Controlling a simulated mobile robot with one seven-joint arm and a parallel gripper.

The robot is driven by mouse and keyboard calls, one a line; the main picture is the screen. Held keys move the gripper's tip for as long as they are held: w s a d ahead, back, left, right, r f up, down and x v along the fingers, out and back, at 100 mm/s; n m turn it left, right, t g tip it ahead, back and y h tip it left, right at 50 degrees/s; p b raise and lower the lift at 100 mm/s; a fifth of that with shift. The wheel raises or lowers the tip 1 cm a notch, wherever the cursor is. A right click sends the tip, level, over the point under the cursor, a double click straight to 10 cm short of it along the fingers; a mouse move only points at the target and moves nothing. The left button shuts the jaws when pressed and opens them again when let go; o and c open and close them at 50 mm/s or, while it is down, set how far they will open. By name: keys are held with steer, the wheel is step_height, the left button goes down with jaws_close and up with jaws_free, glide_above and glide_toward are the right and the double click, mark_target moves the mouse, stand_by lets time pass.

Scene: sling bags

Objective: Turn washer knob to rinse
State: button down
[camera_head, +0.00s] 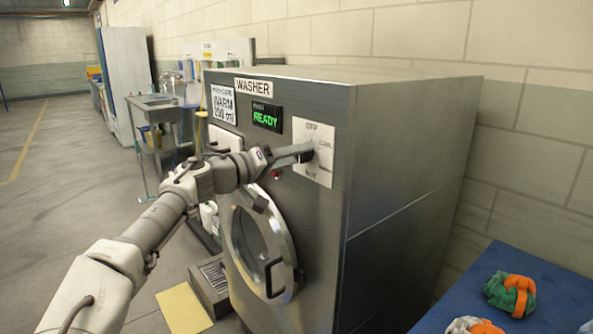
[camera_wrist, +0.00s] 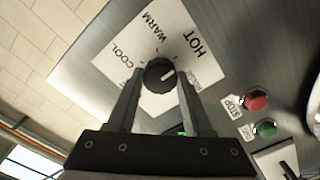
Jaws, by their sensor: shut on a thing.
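The washer (camera_head: 390,170) stands against the wall, with a white dial plate (camera_head: 327,174) at the top right of its front. In the wrist view the dark round knob (camera_wrist: 158,75) sits on that plate. COOL, WARM and HOT are readable around it; another label at right is partly hidden by a finger. The knob's white mark points right, towards the side of HOT and the hidden label; I cannot tell exactly which. My gripper (camera_wrist: 159,88) is shut on the knob, one finger on each side. In the head view my gripper (camera_head: 307,152) covers the knob.
A green READY display (camera_head: 267,117) is left of the plate. A red stop button (camera_wrist: 256,99) and a green button (camera_wrist: 266,128) sit near the fingers. The round washer door (camera_head: 258,245) is below my arm. A blue table (camera_head: 545,285) holds cloth items at lower right.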

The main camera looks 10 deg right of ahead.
steer(key=m+b, duration=0.7)
steer(key=b, duration=0.1)
steer(key=shift+f, duration=0.2)
steer(key=shift+s+r+m+b, duration=0.1)
steer(key=shift+r+m+b, duration=0.05)
steer(key=shift+m+b, duration=1.05)
steer(key=shift+r+m+b, duration=0.15)
steer(key=shift+m+b, duration=0.75)
steer(key=shift+m, duration=0.6)
steer(key=shift+c, duration=1.5)
jaws_free()
